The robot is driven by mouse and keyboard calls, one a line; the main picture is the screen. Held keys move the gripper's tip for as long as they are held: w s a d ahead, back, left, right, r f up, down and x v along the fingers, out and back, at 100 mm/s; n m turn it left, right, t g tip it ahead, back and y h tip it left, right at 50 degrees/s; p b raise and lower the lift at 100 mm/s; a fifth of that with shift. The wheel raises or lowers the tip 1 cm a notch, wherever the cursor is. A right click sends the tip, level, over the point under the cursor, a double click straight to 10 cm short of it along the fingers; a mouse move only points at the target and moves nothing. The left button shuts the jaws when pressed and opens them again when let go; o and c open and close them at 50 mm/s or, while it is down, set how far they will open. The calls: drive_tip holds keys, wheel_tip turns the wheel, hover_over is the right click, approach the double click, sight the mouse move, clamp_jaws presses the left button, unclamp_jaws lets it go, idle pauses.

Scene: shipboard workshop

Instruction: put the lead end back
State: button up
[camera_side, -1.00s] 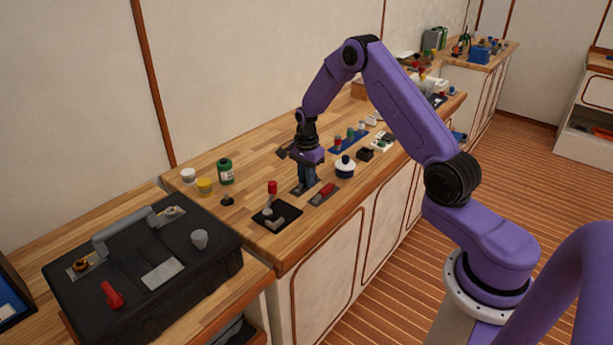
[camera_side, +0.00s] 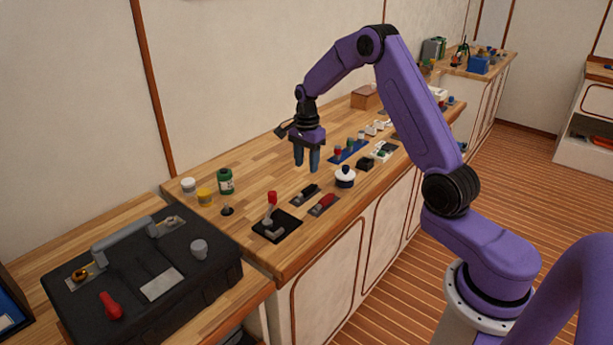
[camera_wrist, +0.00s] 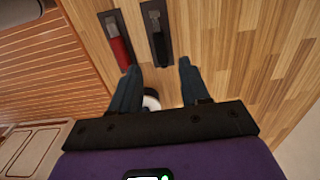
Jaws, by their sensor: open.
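A black lead end (camera_side: 306,193) lies on a small dark plate on the wooden bench; it also shows in the wrist view (camera_wrist: 159,45). A red lead end (camera_side: 325,201) lies on a similar plate beside it, also in the wrist view (camera_wrist: 120,49). No cable can be made out on either. My gripper (camera_side: 307,169) is open and empty, fingers pointing down, above and a little behind the black lead end. In the wrist view my gripper's fingertips (camera_wrist: 159,67) are apart, with nothing between them; the black lead end shows beyond them.
A dark blue pot with a white lid (camera_side: 345,177) stands close at the right. A red-knobbed lever (camera_side: 272,212) stands on a black plate at the front left. A green jar (camera_side: 225,181) and a black case (camera_side: 145,265) are farther left. Bare wood lies behind my gripper.

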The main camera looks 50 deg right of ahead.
drive_tip(key=shift+a+r, duration=0.1)
drive_tip(key=shift+r, duration=1.55)
drive_tip(key=s+a+r+n, duration=0.3)
drive_tip(key=s+a+n, duration=0.4)
drive_tip(key=a, duration=0.2)
drive_tip(key=s+a+r+n, duration=0.3)
drive_tip(key=s+a+n, duration=0.35)
drive_tip(key=a, duration=0.35)
drive_tip(key=s+n, duration=1.7)
drive_tip(key=s, duration=0.7)
drive_tip(key=shift+a+r, duration=0.2)
drive_tip(key=shift+a, duration=0.15)
